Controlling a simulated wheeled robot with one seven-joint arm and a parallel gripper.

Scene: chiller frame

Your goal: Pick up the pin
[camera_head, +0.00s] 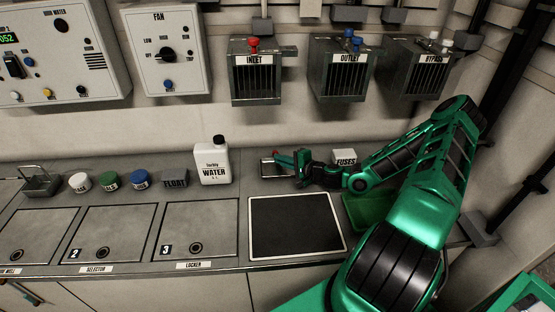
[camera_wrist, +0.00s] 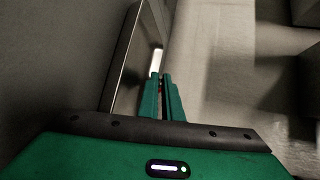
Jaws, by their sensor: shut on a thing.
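My gripper (camera_head: 280,160) reaches left over the small metal tray (camera_head: 267,170) at the back of the counter. It is shut on the pin, of which only a small red bit (camera_head: 275,153) shows at the fingertips in the head view. In the wrist view my green fingers (camera_wrist: 161,78) are close together, with a trace of red between them. The rest of the pin is hidden by the fingers. The tray wall (camera_wrist: 130,65) stands just left of the fingers there. I cannot tell whether the pin touches the tray.
A white water jug (camera_head: 214,163) stands left of the tray, and a white FUSES box (camera_head: 344,157) is right, behind my arm. A black mat (camera_head: 295,225) lies clear in front. A green tray (camera_head: 358,212) is partly under my arm. INLET (camera_head: 255,85) and OUTLET (camera_head: 340,80) boxes hang above.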

